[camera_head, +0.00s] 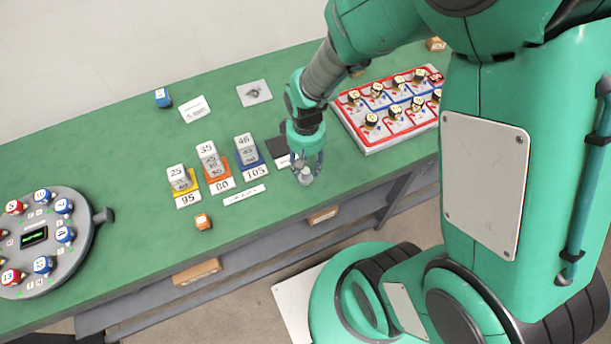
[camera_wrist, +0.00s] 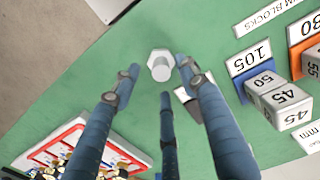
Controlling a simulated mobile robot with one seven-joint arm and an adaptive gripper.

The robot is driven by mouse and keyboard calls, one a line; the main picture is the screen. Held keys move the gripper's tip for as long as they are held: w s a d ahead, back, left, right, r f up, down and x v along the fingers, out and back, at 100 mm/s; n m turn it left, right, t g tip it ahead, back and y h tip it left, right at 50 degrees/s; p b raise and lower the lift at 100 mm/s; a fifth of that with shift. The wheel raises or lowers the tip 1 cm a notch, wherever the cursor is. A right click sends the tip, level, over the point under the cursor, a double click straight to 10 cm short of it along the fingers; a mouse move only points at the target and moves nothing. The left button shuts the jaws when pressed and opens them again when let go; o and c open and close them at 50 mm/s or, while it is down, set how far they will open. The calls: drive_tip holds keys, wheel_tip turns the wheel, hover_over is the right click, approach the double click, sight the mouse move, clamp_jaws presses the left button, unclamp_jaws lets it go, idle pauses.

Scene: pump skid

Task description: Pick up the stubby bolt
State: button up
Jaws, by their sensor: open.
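The stubby bolt (camera_wrist: 160,65) is light grey with a hexagonal flange and a short round shank. It stands on the green table in the wrist view, and it also shows small at the table's front edge in the head view (camera_head: 305,176). My gripper (camera_wrist: 158,80) is open, with its blue fingers spread around the bolt. One finger is on each side and a third is below it in the picture. In the head view my gripper (camera_head: 306,165) points down over the bolt. I cannot tell whether any finger touches it.
Numbered blocks stand on coloured bases, such as the blue 105 base (camera_head: 254,170), left of my gripper. A red-edged tray (camera_head: 352,132) with several small parts lies to the right. A round grey dial unit (camera_head: 75,262) is at far left.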

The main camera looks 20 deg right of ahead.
sight(306, 170)
drive_tip(key=shift+f+b, duration=0.8)
drive_tip(key=shift+f, duration=1.55)
drive_tip(key=c, duration=0.8)
drive_tip(key=shift+r, duration=0.1)
drive_tip(key=shift+c, duration=0.2)
drive_tip(key=shift+r+p, duration=0.4)
drive_tip(key=shift+r, duration=0.35)
wheel_tip(306, 170, up, 2)
drive_tip(key=shift+r+p, duration=0.1)
drive_tip(key=shift+p, duration=0.35)
drive_tip(key=s+r+p, duration=0.1)
drive_tip(key=s+p, duration=0.2)
drive_tip(key=s, duration=1.3)
drive_tip(key=shift+a, duration=0.25)
drive_tip(key=shift+r, duration=0.1)
